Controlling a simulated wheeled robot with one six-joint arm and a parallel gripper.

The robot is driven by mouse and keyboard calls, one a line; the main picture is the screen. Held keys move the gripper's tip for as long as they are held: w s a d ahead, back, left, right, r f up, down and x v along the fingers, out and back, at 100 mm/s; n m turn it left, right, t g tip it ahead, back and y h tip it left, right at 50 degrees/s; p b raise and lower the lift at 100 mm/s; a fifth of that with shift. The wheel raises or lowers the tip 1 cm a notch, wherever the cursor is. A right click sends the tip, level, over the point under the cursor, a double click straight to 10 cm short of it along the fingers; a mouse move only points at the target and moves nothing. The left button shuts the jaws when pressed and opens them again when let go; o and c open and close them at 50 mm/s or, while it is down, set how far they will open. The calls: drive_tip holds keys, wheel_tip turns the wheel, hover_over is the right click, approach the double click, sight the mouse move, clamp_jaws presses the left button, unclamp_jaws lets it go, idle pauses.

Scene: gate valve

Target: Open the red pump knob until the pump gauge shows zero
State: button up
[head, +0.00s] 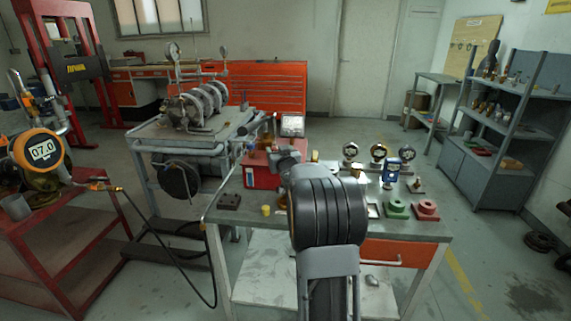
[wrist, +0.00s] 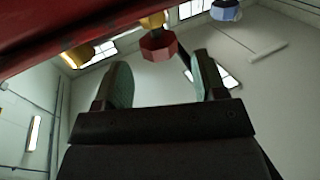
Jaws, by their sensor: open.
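A red faceted knob (wrist: 158,45) shows at the top middle of the wrist view, with a yellow part above it. My gripper (wrist: 161,72) is open. Its two green-padded fingers stand left and right of the knob in the picture, with a visible gap on each side; the depth between knob and fingertips is hard to tell. In the head view my arm hides the knob, and I cannot make out the fingers. An orange round digital gauge (head: 43,151) at the far left of the head view reads 07.0.
A red box (head: 262,171) stands on the grey bench beyond my arm. Dial gauges (head: 378,151) and green and red flanged parts (head: 426,209) stand on the right. A black hose (head: 160,248) hangs between the left red table (head: 75,225) and the bench.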

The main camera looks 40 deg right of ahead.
drive_tip(key=v, duration=0.9)
drive_tip(key=shift+s, duration=0.2)
drive_tip(key=shift+a, duration=0.1)
